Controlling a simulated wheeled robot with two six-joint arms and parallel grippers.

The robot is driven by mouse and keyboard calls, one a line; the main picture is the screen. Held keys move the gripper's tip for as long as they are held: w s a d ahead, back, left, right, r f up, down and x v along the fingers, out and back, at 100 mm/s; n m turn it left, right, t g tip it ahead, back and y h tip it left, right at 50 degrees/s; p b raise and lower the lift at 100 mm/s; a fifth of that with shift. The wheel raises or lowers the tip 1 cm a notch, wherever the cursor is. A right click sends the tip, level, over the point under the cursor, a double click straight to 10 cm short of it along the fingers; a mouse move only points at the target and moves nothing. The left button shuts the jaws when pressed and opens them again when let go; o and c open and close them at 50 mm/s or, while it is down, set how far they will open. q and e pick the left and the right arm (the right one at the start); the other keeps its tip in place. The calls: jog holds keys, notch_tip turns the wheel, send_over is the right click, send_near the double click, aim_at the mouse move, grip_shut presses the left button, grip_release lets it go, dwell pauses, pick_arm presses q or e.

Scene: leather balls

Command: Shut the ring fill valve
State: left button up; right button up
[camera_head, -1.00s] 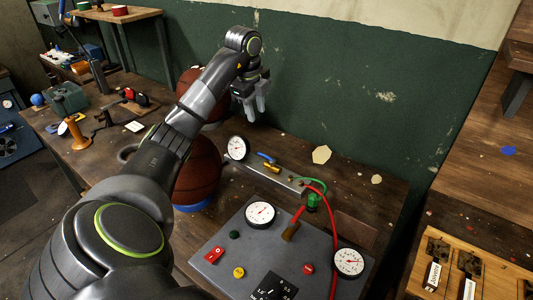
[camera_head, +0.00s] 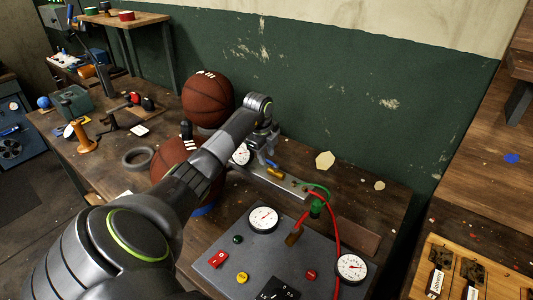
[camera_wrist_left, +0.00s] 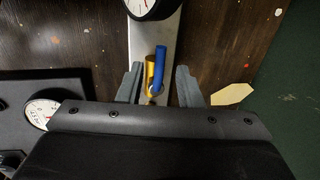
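The valve has a blue lever (camera_head: 271,164) and a brass body (camera_head: 276,174) on a metal bar (camera_head: 292,187) at the back of the bench. In the left wrist view the blue lever (camera_wrist_left: 160,60) lies roughly along the bar, beside the brass body (camera_wrist_left: 150,76). My left gripper (camera_head: 269,150) is just above the valve. In the left wrist view its two fingers (camera_wrist_left: 159,82) are apart, one on each side of the lever and body, with gaps on both sides. The lower end of the valve is partly hidden by the gripper housing. My right gripper is not in view.
A white gauge (camera_head: 241,154) stands at the bar's left end. Two basketballs, the upper (camera_head: 208,98) and lower (camera_head: 178,160), sit close to my left arm. A grey panel (camera_head: 225,283) with gauges and buttons lies in front. A red hose (camera_head: 337,225) runs from the bar's right.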

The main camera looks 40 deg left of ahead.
pick_arm(q)
jog(key=shift+f, duration=0.45)
jog(key=shift+c, duration=0.2)
grip_shut()
